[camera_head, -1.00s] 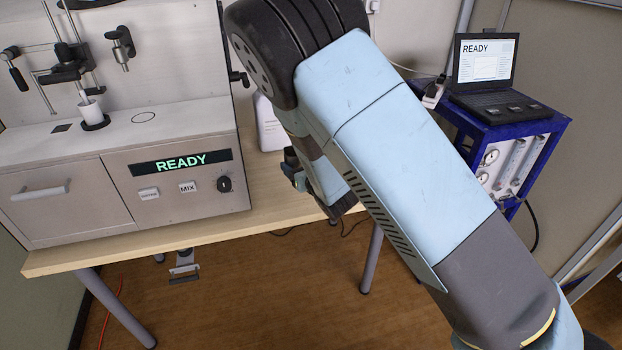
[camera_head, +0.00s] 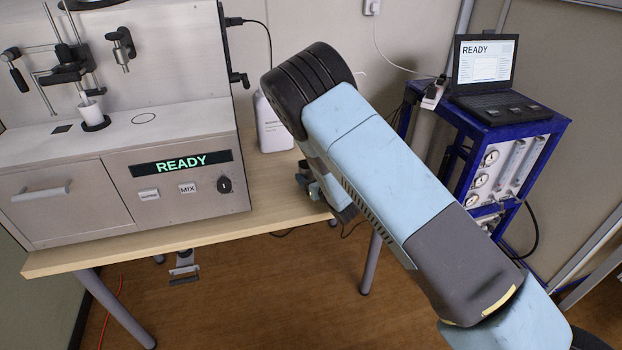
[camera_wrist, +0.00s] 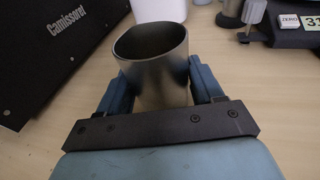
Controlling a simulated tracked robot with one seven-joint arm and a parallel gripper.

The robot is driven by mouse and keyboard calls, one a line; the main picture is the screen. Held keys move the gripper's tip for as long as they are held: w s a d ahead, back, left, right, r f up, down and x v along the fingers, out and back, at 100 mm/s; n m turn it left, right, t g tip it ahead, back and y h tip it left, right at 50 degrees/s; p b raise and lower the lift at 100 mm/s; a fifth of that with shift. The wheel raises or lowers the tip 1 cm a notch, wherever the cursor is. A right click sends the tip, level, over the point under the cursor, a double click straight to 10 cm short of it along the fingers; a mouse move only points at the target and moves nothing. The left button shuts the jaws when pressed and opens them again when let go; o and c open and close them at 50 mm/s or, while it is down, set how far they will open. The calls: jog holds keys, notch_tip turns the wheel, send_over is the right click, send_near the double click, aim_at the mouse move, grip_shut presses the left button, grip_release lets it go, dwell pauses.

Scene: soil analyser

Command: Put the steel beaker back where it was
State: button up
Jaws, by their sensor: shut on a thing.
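The steel beaker (camera_wrist: 158,75) is a grey metal cup with its open mouth up in the wrist view. My gripper (camera_wrist: 160,88) is shut on it, with one blue finger on each side of its wall. The tabletop shows around the beaker; I cannot tell whether its base touches the table. In the head view my gripper (camera_head: 325,205) is at the right end of the wooden table, mostly hidden behind my arm, and the beaker is not visible there.
The analyser (camera_head: 110,180) reads READY and fills the table's left part, with a white cup (camera_head: 91,111) on top. A laptop (camera_head: 487,75) sits on a blue cart (camera_head: 510,145). A scale (camera_wrist: 290,25) shows at upper right.

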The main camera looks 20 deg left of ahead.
jog(key=shift+f, duration=0.3)
jog(key=shift+f, duration=0.15)
jog(key=o, duration=1.2)
jog(key=shift+c, duration=0.2)
